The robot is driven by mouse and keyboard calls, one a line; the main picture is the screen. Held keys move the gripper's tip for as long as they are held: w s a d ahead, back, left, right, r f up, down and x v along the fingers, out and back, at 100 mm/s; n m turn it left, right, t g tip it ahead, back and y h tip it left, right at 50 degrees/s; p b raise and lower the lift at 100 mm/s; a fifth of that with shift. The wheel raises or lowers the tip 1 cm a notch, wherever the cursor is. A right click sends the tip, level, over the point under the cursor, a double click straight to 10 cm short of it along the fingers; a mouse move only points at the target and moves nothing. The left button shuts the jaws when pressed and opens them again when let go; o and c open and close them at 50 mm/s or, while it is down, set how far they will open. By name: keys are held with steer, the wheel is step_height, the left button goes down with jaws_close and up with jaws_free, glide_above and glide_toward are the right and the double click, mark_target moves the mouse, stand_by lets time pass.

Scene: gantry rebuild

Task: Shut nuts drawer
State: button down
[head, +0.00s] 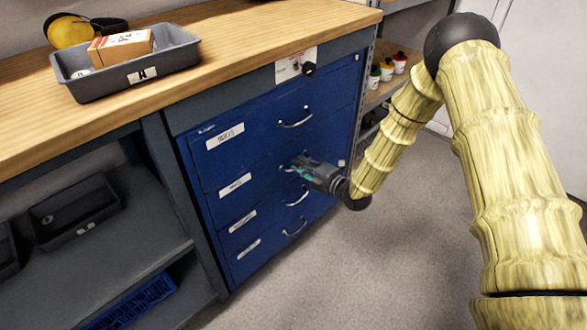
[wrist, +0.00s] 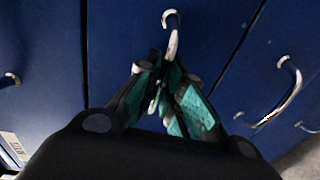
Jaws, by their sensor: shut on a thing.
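A blue drawer unit (head: 262,142) with several stacked drawers stands under the workbench, each with a white label and a silver bow handle. My gripper (head: 304,168) is at the second drawer from the top (head: 258,176). In the wrist view my gripper (wrist: 168,85) is shut around that drawer's silver handle (wrist: 172,32), whose upper end shows beyond the fingers. The drawer label (head: 235,184) is too small to read, so I cannot tell which one says nuts. The second drawer looks nearly flush with its neighbours; any small gap is hard to see.
A grey bin (head: 135,75) with a cardboard box sits on the wooden bench top (head: 235,40). A shelf with small bottles (head: 387,70) stands beyond the unit. Open shelving (head: 140,225) is at the left. The grey floor (head: 375,255) before the drawers is clear.

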steer(key=shift+w+r, duration=0.1)
steer(key=c, duration=1.5)
jaws_free()
steer(key=shift+a, duration=0.2)
steer(key=shift+d, duration=0.15)
steer(key=v, duration=1.2)
